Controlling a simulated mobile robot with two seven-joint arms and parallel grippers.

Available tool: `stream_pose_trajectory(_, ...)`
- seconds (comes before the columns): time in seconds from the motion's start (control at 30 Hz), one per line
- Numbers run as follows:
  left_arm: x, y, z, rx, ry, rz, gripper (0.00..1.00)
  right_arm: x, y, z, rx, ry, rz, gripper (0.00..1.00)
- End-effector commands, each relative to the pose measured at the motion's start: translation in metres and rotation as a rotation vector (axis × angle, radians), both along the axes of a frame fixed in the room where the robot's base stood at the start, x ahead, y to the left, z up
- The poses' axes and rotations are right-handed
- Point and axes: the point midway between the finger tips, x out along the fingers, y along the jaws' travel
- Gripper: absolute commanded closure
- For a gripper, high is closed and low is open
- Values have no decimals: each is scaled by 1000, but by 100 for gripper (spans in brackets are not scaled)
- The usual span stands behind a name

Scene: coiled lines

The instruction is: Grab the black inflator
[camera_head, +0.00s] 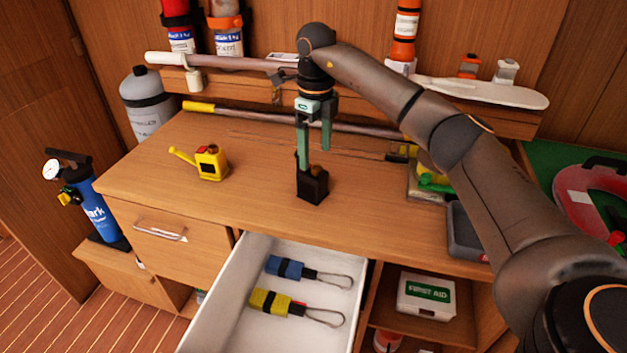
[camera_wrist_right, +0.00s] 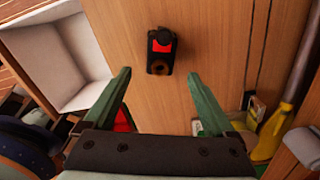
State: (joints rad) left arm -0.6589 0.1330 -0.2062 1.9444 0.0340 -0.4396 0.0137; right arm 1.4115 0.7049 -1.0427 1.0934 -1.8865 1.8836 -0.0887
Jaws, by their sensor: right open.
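The black inflator (camera_head: 313,187) stands upright on the wooden worktop, a small dark block with a brownish round part on top. In the right wrist view the inflator (camera_wrist_right: 160,62) also shows a red patch and lies just beyond the fingertips, centred between them. My right gripper (camera_head: 315,156) points down over it with its green fingers apart. The right gripper (camera_wrist_right: 160,76) is open and empty in the wrist view. In the head view one finger overlaps the inflator's top edge; I cannot tell whether they touch. My left gripper is not in view.
A yellow can (camera_head: 211,163) stands left on the worktop. Below, an open white drawer (camera_head: 225,318) holds a blue and a yellow bundle with loops. A grey box (camera_head: 466,238) is at the right. A shelf with a pole and bottles runs behind.

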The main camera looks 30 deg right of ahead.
Motion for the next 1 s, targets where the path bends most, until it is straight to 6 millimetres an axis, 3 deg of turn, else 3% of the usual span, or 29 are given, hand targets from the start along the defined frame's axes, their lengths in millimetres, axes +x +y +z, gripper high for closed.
stream_pose_trajectory(0.1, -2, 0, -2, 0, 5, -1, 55, -1, 0, -24, 1, 4, -1, 10)
stream_pose_trajectory(0.37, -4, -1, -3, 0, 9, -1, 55, 0, 0, -47, 0, 1, -1, 10)
stream_pose_trajectory(0.63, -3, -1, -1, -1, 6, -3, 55, 3, 1, -85, 0, 3, 0, 10)
stream_pose_trajectory(1.0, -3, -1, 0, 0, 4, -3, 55, 3, 1, -96, 0, 0, 0, 10)
